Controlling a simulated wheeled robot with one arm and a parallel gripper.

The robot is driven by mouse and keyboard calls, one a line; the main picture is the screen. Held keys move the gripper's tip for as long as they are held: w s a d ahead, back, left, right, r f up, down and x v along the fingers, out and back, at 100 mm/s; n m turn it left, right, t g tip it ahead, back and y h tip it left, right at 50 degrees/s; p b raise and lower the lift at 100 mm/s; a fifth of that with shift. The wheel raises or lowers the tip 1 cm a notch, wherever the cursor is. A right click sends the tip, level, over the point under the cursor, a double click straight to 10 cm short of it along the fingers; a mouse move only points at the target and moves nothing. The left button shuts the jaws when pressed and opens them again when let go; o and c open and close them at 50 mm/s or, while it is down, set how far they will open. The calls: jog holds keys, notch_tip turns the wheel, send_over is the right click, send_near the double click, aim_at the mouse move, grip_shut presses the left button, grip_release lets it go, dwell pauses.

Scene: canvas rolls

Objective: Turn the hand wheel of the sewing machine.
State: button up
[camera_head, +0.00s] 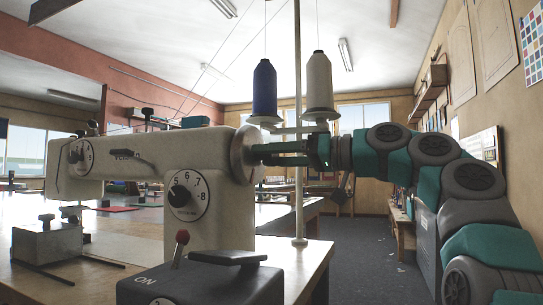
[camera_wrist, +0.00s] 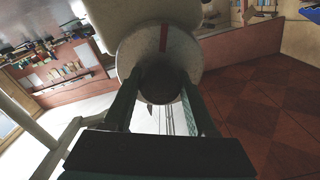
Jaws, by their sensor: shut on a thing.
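The cream sewing machine (camera_head: 125,160) stands on a table, its hand wheel (camera_head: 243,155) at the right end of its upper arm. My gripper (camera_head: 262,154) reaches in from the right, level with the wheel. In the wrist view the hand wheel (camera_wrist: 182,48) is a pale disc with a dark red mark near its top and a dark round hub (camera_wrist: 160,82) in its middle. The two fingers of my gripper (camera_wrist: 158,98) lie on either side of the hub and are shut on it. The exact contact points are in shadow.
A thread stand (camera_head: 298,200) rises behind the wheel with a blue cone (camera_head: 264,88) and a white cone (camera_head: 319,82), close above my gripper. The floor (camera_head: 375,250) to the right is open.

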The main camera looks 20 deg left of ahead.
jog(key=shift+m, duration=0.5)
